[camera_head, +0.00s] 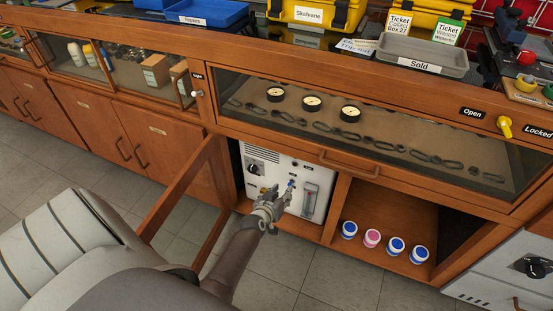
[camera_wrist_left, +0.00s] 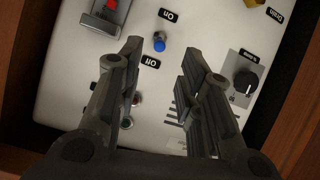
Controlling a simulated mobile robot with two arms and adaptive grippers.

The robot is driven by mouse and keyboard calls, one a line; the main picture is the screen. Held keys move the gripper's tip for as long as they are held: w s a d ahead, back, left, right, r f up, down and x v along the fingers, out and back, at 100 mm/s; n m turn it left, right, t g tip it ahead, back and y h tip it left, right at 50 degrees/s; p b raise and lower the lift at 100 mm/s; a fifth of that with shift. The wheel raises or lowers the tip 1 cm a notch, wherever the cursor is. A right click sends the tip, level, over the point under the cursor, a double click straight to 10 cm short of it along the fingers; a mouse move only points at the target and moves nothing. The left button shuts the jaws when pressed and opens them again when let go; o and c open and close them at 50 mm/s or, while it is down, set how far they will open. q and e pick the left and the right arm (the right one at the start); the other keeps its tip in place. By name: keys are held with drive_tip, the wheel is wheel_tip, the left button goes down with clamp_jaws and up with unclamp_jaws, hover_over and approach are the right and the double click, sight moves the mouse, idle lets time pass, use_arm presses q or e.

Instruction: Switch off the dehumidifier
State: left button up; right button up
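The dehumidifier is taken to be the white panelled box (camera_head: 315,170) inside the open cabinet compartment. Its white front (camera_wrist_left: 75,75) fills the left wrist view, upside down. A small blue-tipped switch (camera_wrist_left: 159,42) sits between an "On" label (camera_wrist_left: 169,15) and an "Off" label (camera_wrist_left: 151,62). My left gripper (camera_head: 271,194) is in front of the box, partly covering its lower left. In the left wrist view its two fingers (camera_wrist_left: 161,52) are apart, one on each side of the switch, with nothing held; contact cannot be told. My right gripper is not in view.
A black dial (camera_wrist_left: 244,83) and a gauge with a red mark (camera_wrist_left: 112,8) flank the switch. The open wooden door frame (camera_head: 180,190) stands left of my left arm. A glass display drawer (camera_head: 370,140) overhangs.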

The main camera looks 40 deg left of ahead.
use_arm(q)
drive_tip(key=v, duration=0.4)
drive_tip(key=shift+s+d, duration=0.1)
drive_tip(key=shift+s, duration=0.15)
drive_tip(key=shift+r, duration=0.1)
idle(0.3)
